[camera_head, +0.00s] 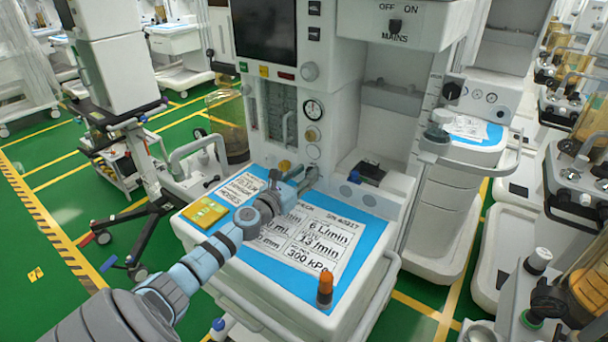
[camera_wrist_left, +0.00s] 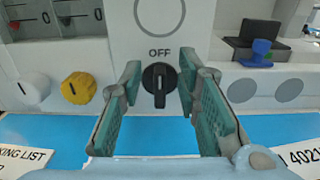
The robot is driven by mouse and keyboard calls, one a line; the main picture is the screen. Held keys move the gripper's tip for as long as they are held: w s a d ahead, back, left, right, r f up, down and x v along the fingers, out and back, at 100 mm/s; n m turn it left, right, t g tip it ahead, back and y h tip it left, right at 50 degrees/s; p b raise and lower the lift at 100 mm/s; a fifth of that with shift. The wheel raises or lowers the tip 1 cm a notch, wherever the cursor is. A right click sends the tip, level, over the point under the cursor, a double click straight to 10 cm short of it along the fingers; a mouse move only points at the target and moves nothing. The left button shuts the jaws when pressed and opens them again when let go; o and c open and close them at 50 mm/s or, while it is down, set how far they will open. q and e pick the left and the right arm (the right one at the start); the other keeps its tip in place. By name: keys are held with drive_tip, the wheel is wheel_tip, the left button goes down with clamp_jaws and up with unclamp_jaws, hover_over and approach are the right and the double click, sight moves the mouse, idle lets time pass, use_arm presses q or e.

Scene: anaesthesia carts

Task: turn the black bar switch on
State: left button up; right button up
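In the left wrist view a black bar switch (camera_wrist_left: 160,85) sits on a white panel, its bar upright and its pale line below the word OFF. My left gripper (camera_wrist_left: 158,90) is open, with a green-padded finger on each side of the switch. Gaps show on both sides and nothing is held. In the head view my left gripper (camera_head: 289,180) is low at the front of the machine, above the blue worktop (camera_head: 350,272); it hides this switch there. A separate black MAINS switch (camera_head: 395,27) is at the upper right, under OFF and ON labels. My right gripper is out of view.
A white knob (camera_wrist_left: 33,88) and a yellow knob (camera_wrist_left: 78,88) sit left of the switch.

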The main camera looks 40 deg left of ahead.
use_arm(q)
clamp_jaws()
drive_tip(key=shift+d+m, duration=0.1)
drive_tip(key=shift+m, duration=0.2)
drive_tip(key=m, duration=0.3)
drive_tip(key=shift+d+f, duration=0.1)
drive_tip(key=shift+d, duration=0.15)
drive_tip(key=m, duration=0.4)
drive_tip(key=shift+w+d+f, duration=0.1)
drive_tip(key=shift+d+f, duration=0.05)
drive_tip(key=shift+d, duration=0.15)
drive_tip(key=m, duration=0.5)
drive_tip(key=shift+d+f, duration=0.25)
drive_tip(key=shift+f, duration=0.15)
drive_tip(key=m, duration=0.5)
drive_tip(key=shift+d+f+b, duration=0.1)
drive_tip(key=shift+f+b, duration=0.2)
drive_tip(key=shift+f, duration=0.1)
drive_tip(key=shift+m, duration=0.3)
drive_tip(key=shift+o, duration=0.2)
unclamp_jaws()
